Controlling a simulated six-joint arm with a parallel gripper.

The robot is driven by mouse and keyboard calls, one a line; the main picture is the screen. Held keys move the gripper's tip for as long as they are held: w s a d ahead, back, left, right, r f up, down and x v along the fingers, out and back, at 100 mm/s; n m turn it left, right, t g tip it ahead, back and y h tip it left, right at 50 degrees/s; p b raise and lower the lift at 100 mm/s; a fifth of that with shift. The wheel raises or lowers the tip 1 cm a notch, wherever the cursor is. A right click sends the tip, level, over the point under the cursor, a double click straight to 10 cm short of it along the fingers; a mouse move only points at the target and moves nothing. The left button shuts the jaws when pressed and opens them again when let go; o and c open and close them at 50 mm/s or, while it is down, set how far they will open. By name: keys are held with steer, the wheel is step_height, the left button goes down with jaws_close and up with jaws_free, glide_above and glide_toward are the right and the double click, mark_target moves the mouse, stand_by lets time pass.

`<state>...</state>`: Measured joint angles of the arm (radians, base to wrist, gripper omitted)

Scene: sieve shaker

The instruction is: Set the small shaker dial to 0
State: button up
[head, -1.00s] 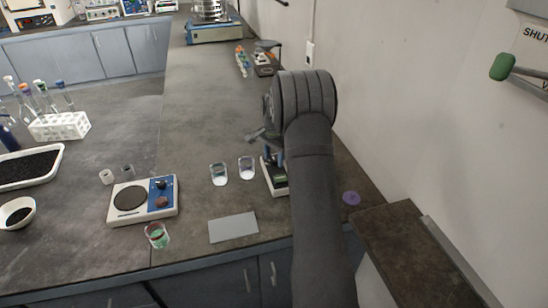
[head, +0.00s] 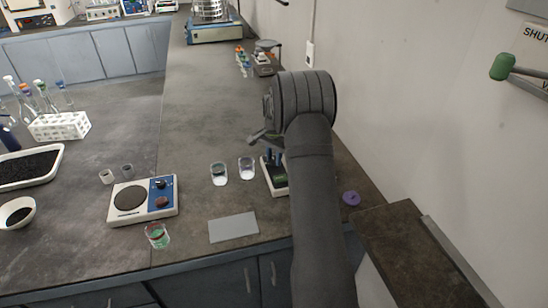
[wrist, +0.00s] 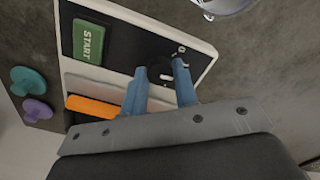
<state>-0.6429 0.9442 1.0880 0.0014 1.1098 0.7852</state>
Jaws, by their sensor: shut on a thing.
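The small shaker (head: 279,190) stands on the bench, partly hidden by my arm in the head view. In the wrist view its panel (wrist: 113,47) fills the upper left, with a green START button (wrist: 89,41) and an orange strip (wrist: 91,106). A dark dial (wrist: 160,76) with a pale mark sits near the panel's right edge. My gripper (wrist: 160,69), with blue fingers, is shut on the dial; it also shows in the head view (head: 273,157). A small white mark, perhaps a 0, is by the right fingertip. The dial's exact setting is hard to read.
Two glass beakers (head: 246,168) stand left of the shaker, and a hotplate (head: 143,201) is farther left. A grey plate (head: 233,228) lies in front. A purple knob-like piece (head: 351,198) is to the right, near the wall. Teal and purple pieces show in the wrist view.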

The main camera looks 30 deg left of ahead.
mark_target(274, 160)
steer(key=n, duration=1)
steer(key=shift+n, duration=0.4)
stand_by(0.4)
steer(key=o, duration=1)
steer(key=shift+r, duration=0.1)
step_height(274, 160, up, 17)
steer(key=shift+r, duration=0.15)
step_height(274, 160, down, 18)
steer(key=shift+r, duration=0.2)
